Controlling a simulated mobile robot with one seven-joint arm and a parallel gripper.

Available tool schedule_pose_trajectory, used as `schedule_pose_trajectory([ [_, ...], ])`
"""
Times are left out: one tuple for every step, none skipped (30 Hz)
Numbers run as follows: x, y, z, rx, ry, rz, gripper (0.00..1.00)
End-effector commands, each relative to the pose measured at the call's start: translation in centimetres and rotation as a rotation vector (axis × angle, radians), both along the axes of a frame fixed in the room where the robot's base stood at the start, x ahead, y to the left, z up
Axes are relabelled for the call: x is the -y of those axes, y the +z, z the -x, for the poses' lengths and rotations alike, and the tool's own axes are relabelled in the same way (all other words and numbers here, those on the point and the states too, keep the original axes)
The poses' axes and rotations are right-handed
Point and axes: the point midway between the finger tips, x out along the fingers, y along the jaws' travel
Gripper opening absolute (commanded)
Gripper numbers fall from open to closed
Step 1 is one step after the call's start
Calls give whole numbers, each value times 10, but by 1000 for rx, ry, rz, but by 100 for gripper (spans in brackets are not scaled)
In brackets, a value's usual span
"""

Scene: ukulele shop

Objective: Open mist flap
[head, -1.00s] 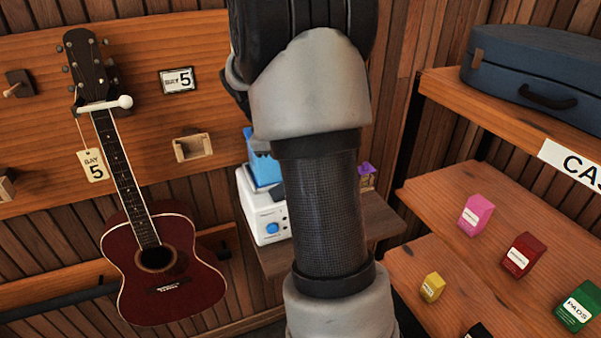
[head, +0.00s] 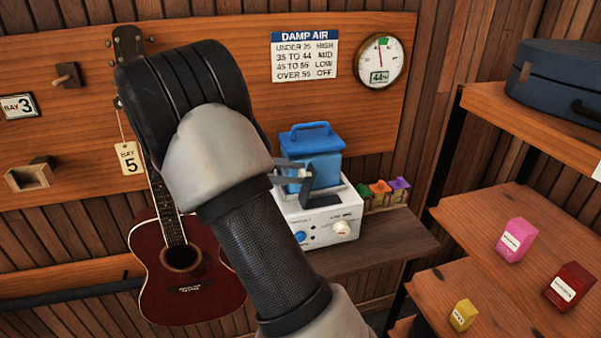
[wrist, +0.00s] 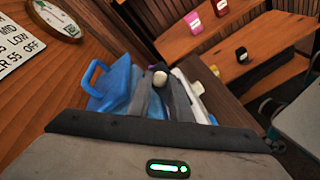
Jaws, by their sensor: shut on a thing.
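The humidifier stands on the wooden shelf, with a white base (head: 335,225) and a blue tank (head: 318,165) that has a handle on top. My gripper (head: 304,178) reaches in from the left, with its fingers in front of the tank. In the wrist view my gripper (wrist: 161,88) is shut on a small white round knob (wrist: 160,77), beside the blue tank (wrist: 118,88). My fingers hide most of what the knob sits on, so I cannot make out the mist flap itself or how far it stands open.
A "Damp Air" chart (head: 304,56) and a round gauge (head: 380,61) hang behind. Small coloured packets (head: 380,192) stand right of the humidifier. A red guitar (head: 185,265) hangs left. Shelves with boxes and a blue case (head: 560,80) are at right.

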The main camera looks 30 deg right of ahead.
Motion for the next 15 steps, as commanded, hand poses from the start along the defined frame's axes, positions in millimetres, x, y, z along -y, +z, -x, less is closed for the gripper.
schedule_pose_trajectory([
  [-3,-1,-1,-8,2,31,0],
  [-4,-2,-2,-12,2,47,0],
  [-6,-2,-2,-16,1,65,0],
  [-7,-2,-2,-19,2,78,0],
  [-9,-2,-3,-22,2,91,0],
  [-10,-3,-3,-25,2,104,0],
  [-11,-3,-3,-27,1,113,0],
  [-11,-3,-3,-29,1,121,0],
  [-12,-3,-3,-30,0,131,0],
  [-13,-4,-4,-32,0,138,0],
  [-13,-4,-4,-33,-1,143,0],
  [-14,-4,-4,-35,-1,148,0],
  [-14,-4,-4,-35,0,152,0],
  [-14,-4,-4,-35,-1,154,0],
  [-14,-4,-4,-36,-1,157,0],
])
